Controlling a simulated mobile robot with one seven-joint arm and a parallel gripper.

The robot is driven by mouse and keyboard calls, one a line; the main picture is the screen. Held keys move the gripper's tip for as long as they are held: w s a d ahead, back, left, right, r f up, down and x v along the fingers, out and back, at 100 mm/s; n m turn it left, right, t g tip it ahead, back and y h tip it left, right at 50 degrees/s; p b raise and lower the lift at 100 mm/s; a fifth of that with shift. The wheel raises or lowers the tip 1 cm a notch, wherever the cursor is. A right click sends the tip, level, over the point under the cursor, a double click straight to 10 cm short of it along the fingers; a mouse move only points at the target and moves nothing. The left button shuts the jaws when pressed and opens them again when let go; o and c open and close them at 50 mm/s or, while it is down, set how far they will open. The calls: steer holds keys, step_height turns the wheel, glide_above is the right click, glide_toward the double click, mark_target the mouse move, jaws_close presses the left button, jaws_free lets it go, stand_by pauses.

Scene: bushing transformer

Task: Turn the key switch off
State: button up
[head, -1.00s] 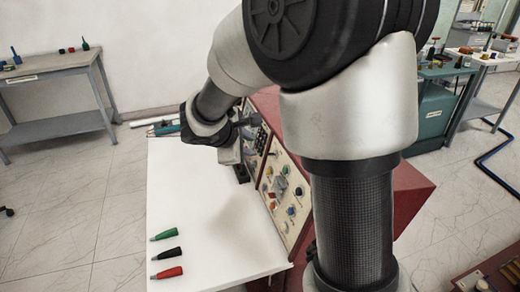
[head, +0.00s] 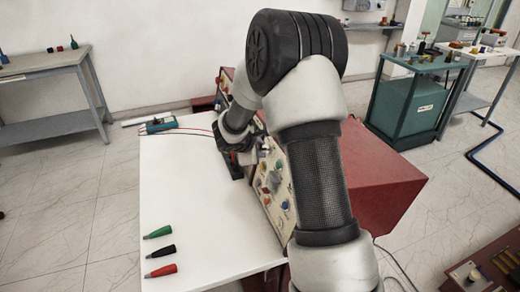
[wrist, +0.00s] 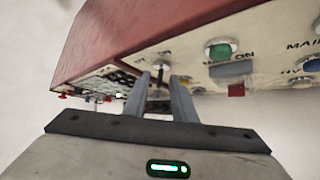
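The control box has a cream front panel (head: 272,187) with knobs, buttons and lights. In the wrist view a small dark, upright key-like part, seemingly the key switch (wrist: 160,76), shows on the panel between and just beyond my fingertips. My gripper (wrist: 161,84) points at it with a visible gap between the two fingers. I cannot tell whether either finger touches the key. In the head view my gripper (head: 240,160) is beside the far part of the panel, and my arm hides the key there.
A green button (wrist: 220,50) and a red button (wrist: 236,90) lie right of my fingers. The white tabletop (head: 200,200) holds green (head: 159,232), black (head: 161,251) and red (head: 162,270) plugs at its near left. A teal meter (head: 160,124) with red leads lies at the far end.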

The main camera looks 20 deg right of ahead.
steer(key=shift+w+d+f, duration=0.1)
steer(key=shift+w, duration=0.05)
jaws_close()
